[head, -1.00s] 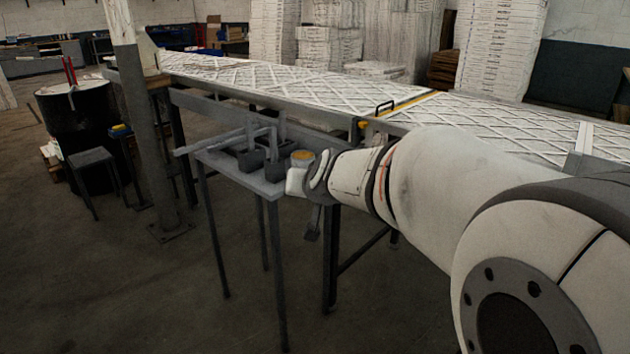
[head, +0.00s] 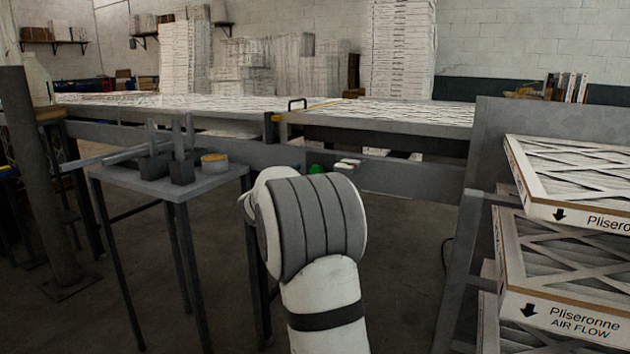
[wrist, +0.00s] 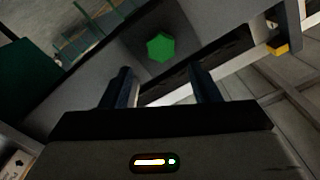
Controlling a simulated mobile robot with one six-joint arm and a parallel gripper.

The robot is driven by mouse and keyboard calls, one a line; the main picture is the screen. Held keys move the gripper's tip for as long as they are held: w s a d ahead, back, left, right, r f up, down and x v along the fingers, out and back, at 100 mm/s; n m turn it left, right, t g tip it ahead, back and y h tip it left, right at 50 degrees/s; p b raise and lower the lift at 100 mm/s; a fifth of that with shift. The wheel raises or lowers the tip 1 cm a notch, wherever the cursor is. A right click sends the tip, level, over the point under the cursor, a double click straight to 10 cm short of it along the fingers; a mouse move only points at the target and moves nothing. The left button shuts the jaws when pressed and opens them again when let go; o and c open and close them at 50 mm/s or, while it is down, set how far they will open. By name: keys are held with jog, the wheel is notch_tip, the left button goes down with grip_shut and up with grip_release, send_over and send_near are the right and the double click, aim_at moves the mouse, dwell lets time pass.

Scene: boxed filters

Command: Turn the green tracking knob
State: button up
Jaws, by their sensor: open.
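The green tracking knob (head: 316,168) shows in the head view as a small green patch on the grey side rail of the conveyor table, just above my arm. Its lower part is partly hidden by my arm. In the wrist view the green knob (wrist: 160,46) is a faceted, roughly hexagonal shape on a grey face. My gripper (wrist: 160,72) is open, with two dark fingers apart and nothing between them. The knob lies beyond the fingertips, roughly centred between them, and looks apart from them. In the head view my own arm hides the gripper.
A small grey side table (head: 205,186) with upright holders and an orange-topped tin (head: 214,162) stands left of my arm. A rack of boxed filters (head: 570,215) stands at the right.

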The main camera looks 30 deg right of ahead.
aim_at(316, 171)
jog(key=b+x, duration=0.1)
jog(key=x, duration=0.5)
jog(key=shift+w+d, duration=0.15)
jog(key=shift+w, duration=0.05)
